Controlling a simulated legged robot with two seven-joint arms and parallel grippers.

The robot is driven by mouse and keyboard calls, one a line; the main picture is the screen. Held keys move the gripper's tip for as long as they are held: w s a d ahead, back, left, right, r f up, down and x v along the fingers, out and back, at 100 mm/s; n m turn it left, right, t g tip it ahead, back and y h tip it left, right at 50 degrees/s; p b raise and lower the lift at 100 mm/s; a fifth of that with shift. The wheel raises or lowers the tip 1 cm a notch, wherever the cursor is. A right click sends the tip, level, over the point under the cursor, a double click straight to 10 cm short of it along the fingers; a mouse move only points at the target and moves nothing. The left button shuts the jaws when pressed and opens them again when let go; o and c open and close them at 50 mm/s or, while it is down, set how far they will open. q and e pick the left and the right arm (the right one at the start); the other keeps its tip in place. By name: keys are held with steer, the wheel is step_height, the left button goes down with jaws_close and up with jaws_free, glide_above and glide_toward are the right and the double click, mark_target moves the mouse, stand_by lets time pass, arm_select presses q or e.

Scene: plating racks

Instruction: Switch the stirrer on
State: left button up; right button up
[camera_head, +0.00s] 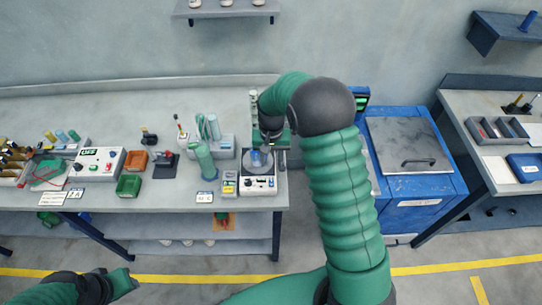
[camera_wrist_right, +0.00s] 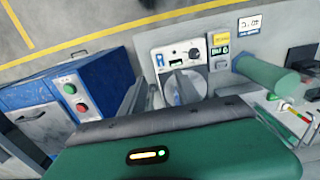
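The stirrer (camera_head: 259,185) is a white box with a dark front knob at the right end of the long bench; a clear bluish vessel (camera_head: 259,160) stands on it. In the right wrist view the stirrer's front panel (camera_wrist_right: 165,58) shows a dark window and a round black knob (camera_wrist_right: 194,54). My right gripper (camera_head: 271,136) is above and behind the vessel, mostly hidden by my own arm; its fingers cannot be made out. My left gripper (camera_head: 124,282) is low at the left, away from the bench, its opening unclear.
A green cylinder (camera_head: 205,162) stands left of the stirrer, and a small yellow-labelled block (camera_head: 229,184) sits close beside it. A blue cabinet (camera_head: 415,165) is to the right past a gap. Another white control box (camera_head: 98,162) stands farther left.

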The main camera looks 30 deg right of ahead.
step_height(320, 180, up, 4)
steer(key=shift+r, duration=0.1)
stand_by(0.4)
